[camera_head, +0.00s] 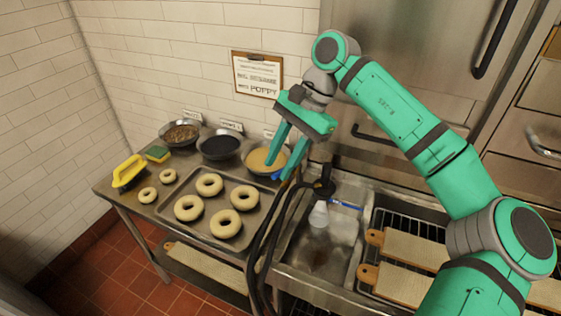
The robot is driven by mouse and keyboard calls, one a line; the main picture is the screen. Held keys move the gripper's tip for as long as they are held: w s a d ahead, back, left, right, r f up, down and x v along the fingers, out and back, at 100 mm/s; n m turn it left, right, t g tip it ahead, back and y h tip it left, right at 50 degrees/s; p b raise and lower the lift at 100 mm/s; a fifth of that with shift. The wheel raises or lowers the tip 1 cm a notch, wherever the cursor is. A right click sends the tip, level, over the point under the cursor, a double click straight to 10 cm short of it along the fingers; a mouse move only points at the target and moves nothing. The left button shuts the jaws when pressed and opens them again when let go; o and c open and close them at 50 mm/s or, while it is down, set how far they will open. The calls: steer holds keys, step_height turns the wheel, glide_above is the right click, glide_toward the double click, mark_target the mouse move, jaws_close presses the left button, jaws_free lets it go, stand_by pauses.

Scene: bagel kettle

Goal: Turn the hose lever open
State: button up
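A black hose fitting (323,187) stands at the sink's back left corner, with a pale nozzle (318,214) below it. A thin blue lever (345,205) sticks out to the right of this fitting. Black hoses (262,245) hang down left of the sink. My gripper (280,171) points down to the left of the fitting, over the right-hand bowl's edge. Its two teal fingers are apart with no object clearly between them. A small blue piece (278,177) shows by the fingertips; I cannot tell what it belongs to. My gripper is apart from the blue lever.
A metal tray (252,187) of bagels lies on the steel counter. Three bowls stand behind it: seeds (180,134), dark filling (220,146) and tan filling (262,160). A yellow-handled tool (128,170) sits left. Wooden boards (415,248) lie on the right rack.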

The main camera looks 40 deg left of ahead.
steer(key=shift+s+d+r, duration=0.25)
steer(key=shift+s+d, duration=0.05)
steer(key=shift+s, duration=0.2)
